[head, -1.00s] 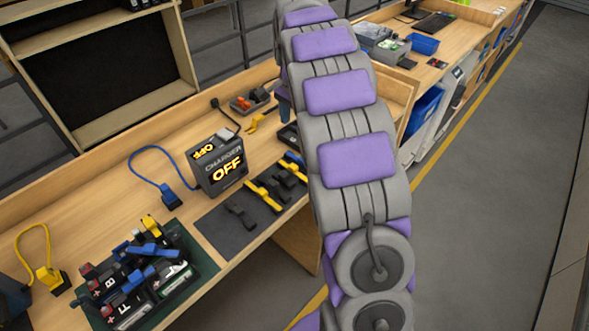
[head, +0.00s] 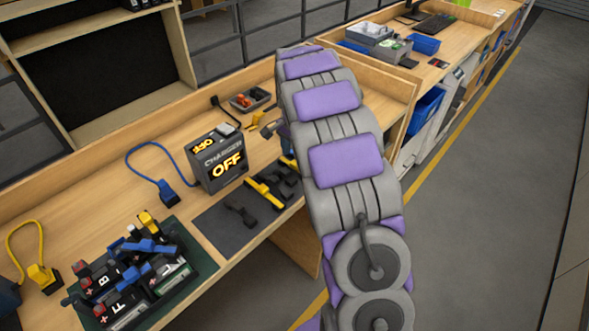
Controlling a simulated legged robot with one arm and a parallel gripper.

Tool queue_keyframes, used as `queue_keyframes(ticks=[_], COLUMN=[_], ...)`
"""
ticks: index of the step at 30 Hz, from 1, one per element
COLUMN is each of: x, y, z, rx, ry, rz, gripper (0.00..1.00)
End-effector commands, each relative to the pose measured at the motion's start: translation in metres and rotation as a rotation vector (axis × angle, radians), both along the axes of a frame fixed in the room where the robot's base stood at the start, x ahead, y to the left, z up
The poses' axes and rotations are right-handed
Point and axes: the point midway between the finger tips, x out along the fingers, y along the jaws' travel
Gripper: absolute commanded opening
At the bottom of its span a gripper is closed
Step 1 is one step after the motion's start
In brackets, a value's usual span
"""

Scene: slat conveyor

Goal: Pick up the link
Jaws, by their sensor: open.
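Several dark links lie on a dark grey mat (head: 222,228) at the front of the bench. One small dark link (head: 240,212) lies apart at the mat's left. Another piece beside it has yellow parts (head: 264,194), with more dark pieces (head: 284,182) to its right. I cannot tell which is the task's link. My arm reaches up and over the bench and hides the right end of this row. My gripper (head: 270,129) shows only in part, small and dark, beyond the charger's right side and above the bench. It is open, and I see nothing held in it.
A charger box (head: 219,160) reading OFF stands behind the mat, with a blue cabled plug (head: 168,191) to its left. Batteries crowd a green mat (head: 200,262) at the front left. A small grey tray (head: 250,101) lies at the back.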

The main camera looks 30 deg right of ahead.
Motion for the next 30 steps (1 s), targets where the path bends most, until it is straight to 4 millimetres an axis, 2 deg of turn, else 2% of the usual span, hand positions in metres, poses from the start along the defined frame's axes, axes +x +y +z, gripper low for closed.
queue_keyframes(ticks=[1,6,14,30], x=[0.0,0.0,0.0,0.0], y=[-0.001,-0.002,-0.001,-0.001], z=[-0.012,-0.032,-0.033,-0.033], rx=[0.002,0.002,0.001,0.001], ry=[0.002,-0.002,-0.003,-0.002], rz=[-0.001,-0.001,-0.001,-0.001], gripper=[0.6,0.6,0.59,0.07])
